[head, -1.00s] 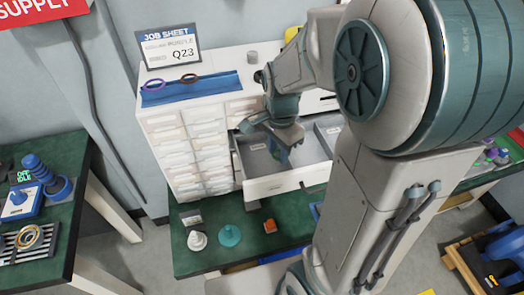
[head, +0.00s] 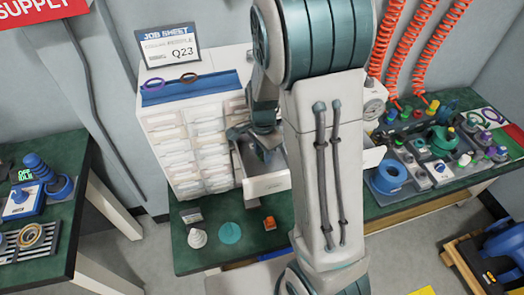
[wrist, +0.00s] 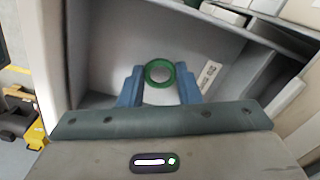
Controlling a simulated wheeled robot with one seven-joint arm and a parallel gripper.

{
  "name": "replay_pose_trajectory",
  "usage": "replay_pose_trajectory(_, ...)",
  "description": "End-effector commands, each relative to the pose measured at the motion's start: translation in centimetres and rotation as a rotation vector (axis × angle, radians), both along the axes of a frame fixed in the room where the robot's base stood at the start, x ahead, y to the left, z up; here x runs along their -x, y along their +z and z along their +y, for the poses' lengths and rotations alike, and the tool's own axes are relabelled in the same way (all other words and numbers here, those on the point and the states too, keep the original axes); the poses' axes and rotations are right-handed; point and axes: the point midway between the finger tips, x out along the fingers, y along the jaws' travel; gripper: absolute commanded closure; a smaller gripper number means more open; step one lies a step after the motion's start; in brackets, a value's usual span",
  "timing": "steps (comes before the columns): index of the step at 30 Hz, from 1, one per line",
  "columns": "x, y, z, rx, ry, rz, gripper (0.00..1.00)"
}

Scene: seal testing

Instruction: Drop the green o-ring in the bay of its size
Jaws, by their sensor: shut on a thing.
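The green o-ring (wrist: 159,70) shows in the wrist view between the two blue fingers of my gripper (wrist: 159,86), which is shut on it. The ring looks round and unbroken. My gripper (head: 264,152) is at the open drawer (head: 265,185) in the head view, where my arm covers much of the drawer and the ring cannot be made out. In the wrist view a grey bay (wrist: 100,40) with a pale floor lies beyond the ring. A small white label (wrist: 208,75) is on the bay's right side; its text is unreadable. A divider (wrist: 252,85) stands further right.
A job sheet (head: 168,47) reading Q23 stands on the white cabinet (head: 185,135).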

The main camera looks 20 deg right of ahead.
Motion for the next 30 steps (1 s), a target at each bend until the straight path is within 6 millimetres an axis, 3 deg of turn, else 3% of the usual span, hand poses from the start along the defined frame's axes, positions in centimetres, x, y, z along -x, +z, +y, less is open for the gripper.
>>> replay_pose_trajectory(19, 0.0, -1.2, 0.0, 0.000, 0.000, 0.000, 0.94)
replay_pose_trajectory(20, 0.0, -1.2, 0.0, -0.001, 0.000, 0.000, 0.61)
replay_pose_trajectory(21, 0.0, -1.2, 0.0, -0.001, 0.000, 0.000, 0.50)
replay_pose_trajectory(30, 0.0, -1.1, 0.0, 0.000, -0.001, 0.001, 0.48)
